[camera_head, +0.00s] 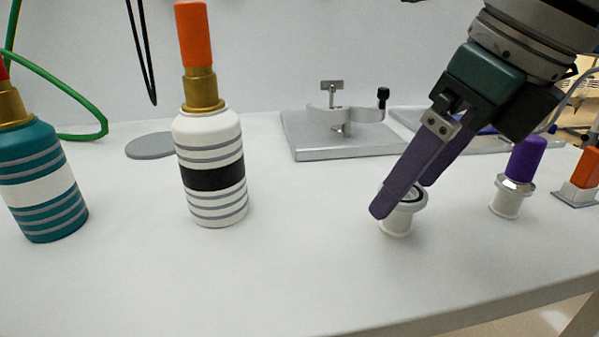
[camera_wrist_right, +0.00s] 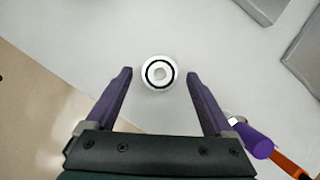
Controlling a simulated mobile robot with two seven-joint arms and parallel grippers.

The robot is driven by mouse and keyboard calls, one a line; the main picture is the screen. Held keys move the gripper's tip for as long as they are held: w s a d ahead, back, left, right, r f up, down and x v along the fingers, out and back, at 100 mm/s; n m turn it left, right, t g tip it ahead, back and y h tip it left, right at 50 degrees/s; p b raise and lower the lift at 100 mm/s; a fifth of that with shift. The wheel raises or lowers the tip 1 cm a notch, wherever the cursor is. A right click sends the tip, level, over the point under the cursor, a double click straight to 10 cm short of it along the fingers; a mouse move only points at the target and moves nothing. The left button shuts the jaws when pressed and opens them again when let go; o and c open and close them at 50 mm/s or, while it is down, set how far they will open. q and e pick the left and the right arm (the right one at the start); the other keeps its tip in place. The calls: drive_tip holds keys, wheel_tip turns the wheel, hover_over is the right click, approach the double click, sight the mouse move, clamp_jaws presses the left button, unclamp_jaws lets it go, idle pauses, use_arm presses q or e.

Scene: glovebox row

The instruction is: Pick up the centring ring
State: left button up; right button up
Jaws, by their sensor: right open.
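The centring ring (camera_head: 414,195), a ring with a black band, sits on top of a short white flanged stub (camera_head: 397,223) on the bench. In the right wrist view the ring (camera_wrist_right: 149,74) shows from above as a black circle around a pale centre. My right gripper (camera_head: 400,198) is open, with its purple fingers slanting down to the ring, and one finger partly hides it in the head view. In the right wrist view the ring lies between the fingertips (camera_wrist_right: 160,76), with a gap on each side. My left gripper is not in view.
A similar stub with a purple cap (camera_head: 527,158) stands to the right, near an orange-topped block (camera_head: 586,168). A metal plate with a clamp (camera_head: 345,146) lies behind. A white striped bottle (camera_head: 211,165) and a teal bottle (camera_head: 40,180) stand left. The bench front is clear.

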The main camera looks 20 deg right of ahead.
clamp_jaws()
idle(0.6)
